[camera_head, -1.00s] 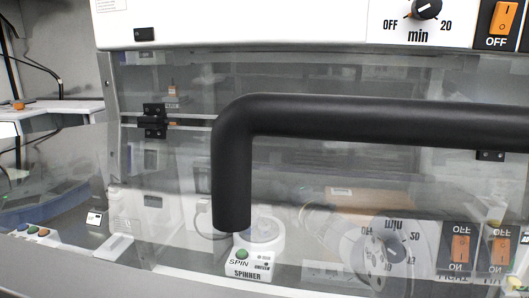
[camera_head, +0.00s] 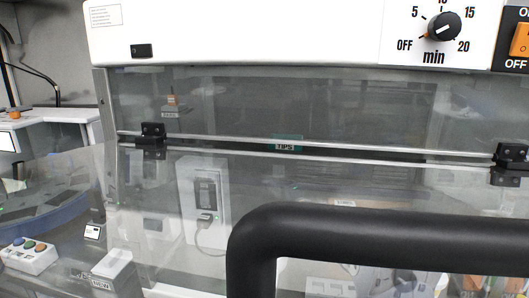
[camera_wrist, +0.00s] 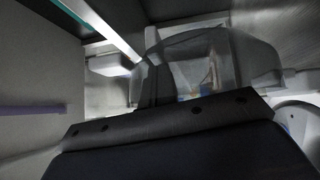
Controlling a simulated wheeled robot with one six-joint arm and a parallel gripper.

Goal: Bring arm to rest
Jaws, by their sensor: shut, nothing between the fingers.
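In the wrist view, a broad dark block with a black bolted front edge fills the bottom; it is the near part of my gripper (camera_wrist: 158,119). It is shut, and I see nothing held. Its fingertips are not clearly shown. No gripper shows in the head view. A thick black bent bar (camera_head: 390,228) crosses the lower right of the head view, close to the camera; I cannot tell whether it is part of me.
A glass-fronted cabinet (camera_head: 240,30) with a timer knob (camera_head: 443,26) and an orange switch stands ahead. Clamps and rails (camera_head: 320,150) cross the glass. A grey rounded object (camera_wrist: 255,60) lies beyond my gripper. A button box (camera_head: 28,255) is at lower left.

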